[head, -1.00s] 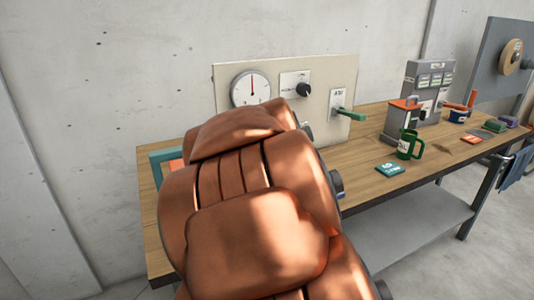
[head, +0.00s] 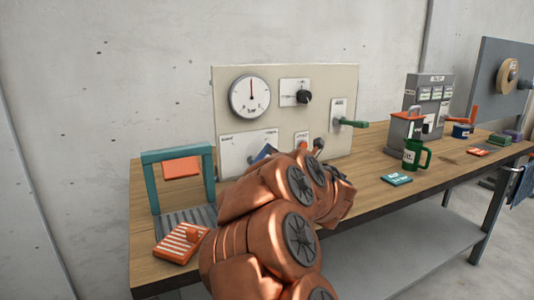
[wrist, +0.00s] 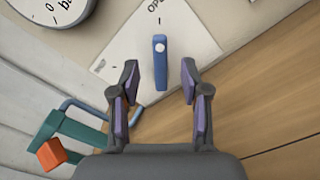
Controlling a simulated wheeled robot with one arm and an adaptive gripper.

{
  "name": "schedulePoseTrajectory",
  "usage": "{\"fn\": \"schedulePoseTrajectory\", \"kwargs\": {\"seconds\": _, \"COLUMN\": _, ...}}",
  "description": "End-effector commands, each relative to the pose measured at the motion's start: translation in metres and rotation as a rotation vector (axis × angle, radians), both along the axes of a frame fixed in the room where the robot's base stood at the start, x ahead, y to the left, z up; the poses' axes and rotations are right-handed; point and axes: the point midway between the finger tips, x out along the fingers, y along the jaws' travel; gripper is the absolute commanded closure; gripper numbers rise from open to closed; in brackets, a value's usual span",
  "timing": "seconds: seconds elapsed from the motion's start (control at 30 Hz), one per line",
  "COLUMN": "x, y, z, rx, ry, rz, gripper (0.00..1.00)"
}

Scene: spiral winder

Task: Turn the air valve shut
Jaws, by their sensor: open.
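A cream panel (head: 285,75) stands upright at the back of the wooden bench. A blue lever (head: 265,153) sits on a white plate (head: 240,150) at the panel's lower left. In the wrist view the blue lever (wrist: 160,62) points along the view, and part of the word "open" shows on its plate (wrist: 185,30). My gripper (wrist: 160,95) is open, with one finger on each side of the lever's line; the lever's near end lies between the fingertips, apparently untouched. In the head view my arm hides the gripper. A green-handled lever (head: 350,123) sticks out at the panel's right.
A pressure gauge (head: 250,97) and a black knob (head: 303,97) are on the panel above. A teal frame (head: 178,155) and a striped orange block (head: 181,242) stand at the bench's left. A green mug (head: 415,155), a teal card (head: 396,179) and a grey machine (head: 430,95) are to the right.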

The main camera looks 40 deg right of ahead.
Motion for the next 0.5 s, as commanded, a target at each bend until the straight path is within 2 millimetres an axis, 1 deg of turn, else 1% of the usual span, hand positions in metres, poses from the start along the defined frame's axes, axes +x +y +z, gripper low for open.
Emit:
{"fn": "schedulePoseTrajectory", "kwargs": {"seconds": 0.27, "x": 0.022, "y": -0.007, "z": 0.001, "rx": 0.002, "ry": -0.001, "rz": 0.001, "gripper": 0.54}}
{"fn": "schedulePoseTrajectory", "kwargs": {"seconds": 0.5, "x": 0.052, "y": -0.017, "z": 0.000, "rx": 0.003, "ry": -0.002, "rz": 0.001, "gripper": 0.54}}
